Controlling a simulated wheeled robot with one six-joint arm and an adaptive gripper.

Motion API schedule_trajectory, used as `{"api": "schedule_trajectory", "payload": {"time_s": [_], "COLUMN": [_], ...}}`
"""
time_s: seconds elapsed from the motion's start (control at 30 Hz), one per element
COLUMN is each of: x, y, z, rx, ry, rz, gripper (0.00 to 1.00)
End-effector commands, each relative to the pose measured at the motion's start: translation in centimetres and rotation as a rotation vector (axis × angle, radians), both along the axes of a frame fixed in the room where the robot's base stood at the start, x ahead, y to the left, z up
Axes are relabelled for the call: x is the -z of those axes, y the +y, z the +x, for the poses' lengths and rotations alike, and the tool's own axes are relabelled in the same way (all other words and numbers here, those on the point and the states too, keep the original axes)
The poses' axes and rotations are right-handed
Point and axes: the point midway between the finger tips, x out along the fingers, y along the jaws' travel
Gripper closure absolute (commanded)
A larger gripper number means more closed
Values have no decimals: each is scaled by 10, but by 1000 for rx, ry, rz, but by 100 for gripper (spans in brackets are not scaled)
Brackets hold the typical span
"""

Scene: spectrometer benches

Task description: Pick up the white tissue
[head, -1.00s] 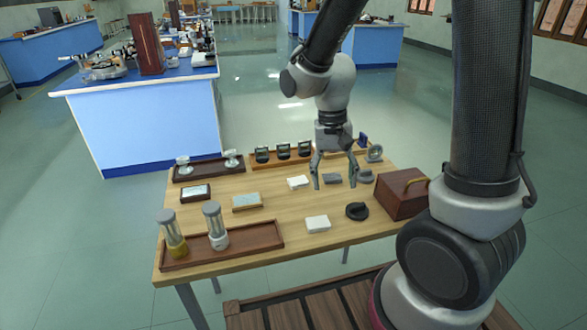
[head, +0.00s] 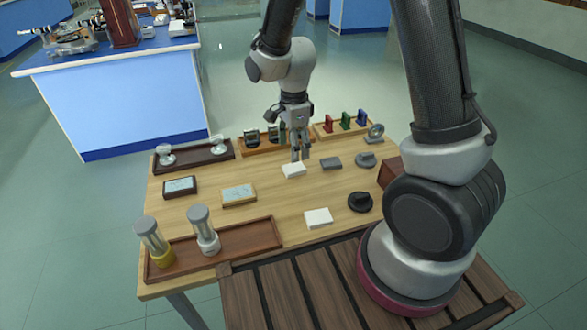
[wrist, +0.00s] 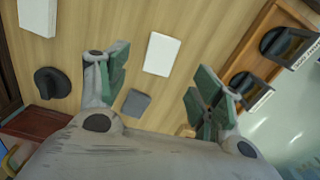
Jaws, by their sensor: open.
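Two small flat white pieces lie on the wooden table; I cannot tell from their look which is the tissue. The back white piece (head: 293,170) also shows in the wrist view (wrist: 162,54), between my finger tips and apart from both. The front white piece (head: 318,217) lies nearer the table's front edge, and shows at the wrist view's top left (wrist: 37,17). My gripper (head: 300,154) is open and empty, pointing down above the table at the back white piece. In the wrist view its green-padded fingers (wrist: 158,76) are spread wide.
A grey block (head: 331,163) lies right of the back white piece. A black round object (head: 361,202) sits right of the front one. Trays with dark-framed items (head: 262,148) and coloured pieces (head: 343,127) stand behind. A lamp tray (head: 240,240) is at front left.

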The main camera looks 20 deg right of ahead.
Motion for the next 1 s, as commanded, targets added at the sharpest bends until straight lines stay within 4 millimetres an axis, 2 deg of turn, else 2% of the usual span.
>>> {"api": "schedule_trajectory", "payload": {"time_s": [0.4, 0.53, 0.73, 0.77, 0.93, 1.0], "x": [60, 70, 70, 70, 70, 70], "y": [2, 2, 2, 2, 2, 2], "z": [1, 2, 2, 2, 2, 2], "rx": [-2, -3, -3, -3, -3, -3], "ry": [5, 2, 1, 1, 1, 1], "rz": [-1, -1, -1, -1, -1, -1], "gripper": [34, 34, 34, 38, 69, 72]}}
